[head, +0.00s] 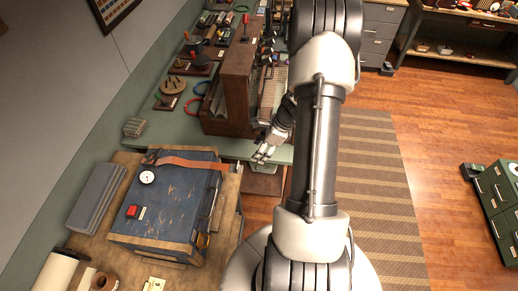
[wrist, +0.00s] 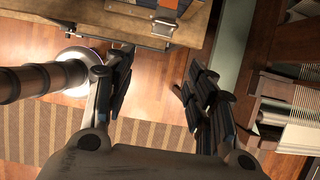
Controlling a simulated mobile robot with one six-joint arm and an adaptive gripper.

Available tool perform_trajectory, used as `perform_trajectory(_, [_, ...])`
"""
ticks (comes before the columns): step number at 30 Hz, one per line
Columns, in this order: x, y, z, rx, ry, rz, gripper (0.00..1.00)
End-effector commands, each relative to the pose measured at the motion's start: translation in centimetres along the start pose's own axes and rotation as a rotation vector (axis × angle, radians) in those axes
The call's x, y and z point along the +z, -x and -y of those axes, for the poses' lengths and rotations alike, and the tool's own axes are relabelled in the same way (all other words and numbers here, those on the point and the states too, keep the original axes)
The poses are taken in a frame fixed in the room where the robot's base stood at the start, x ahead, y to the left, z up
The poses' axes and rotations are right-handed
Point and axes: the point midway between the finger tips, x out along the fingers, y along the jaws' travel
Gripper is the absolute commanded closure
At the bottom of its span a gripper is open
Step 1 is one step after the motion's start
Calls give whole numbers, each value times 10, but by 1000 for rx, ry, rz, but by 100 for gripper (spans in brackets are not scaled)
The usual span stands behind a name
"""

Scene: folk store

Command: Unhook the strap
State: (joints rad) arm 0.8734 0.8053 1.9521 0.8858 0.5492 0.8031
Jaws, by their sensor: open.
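An orange-brown strap (head: 190,162) lies across the far end of the top of a worn blue case (head: 165,205). It reaches the case's right edge; its fastening there is too small to make out. A small brass-coloured piece (head: 203,241) shows on the case's right side, near the front corner. My gripper (head: 262,152) is open and empty, right of the case and apart from it, near the green table edge. In the wrist view my open fingers (wrist: 158,85) have floor between them, and a metal handle-like part (wrist: 162,28) shows beyond them.
The case rests on a wooden bench (head: 125,165) with a grey ribbed pad (head: 97,197), a paper roll (head: 50,270) and a tape roll (head: 104,281). A striped rug (head: 375,185) covers open floor at right.

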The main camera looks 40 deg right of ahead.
Motion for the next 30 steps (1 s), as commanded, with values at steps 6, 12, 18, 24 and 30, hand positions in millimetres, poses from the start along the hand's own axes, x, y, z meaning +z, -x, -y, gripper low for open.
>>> perform_trajectory(6, [0,3,0,0,-1,0,49])
perform_trajectory(12, [-1,2,0,0,0,0,49])
perform_trajectory(18, [0,3,0,0,-1,0,49])
perform_trajectory(24, [0,20,1,-3,0,1,49])
perform_trajectory(30, [0,62,1,-5,0,0,49])
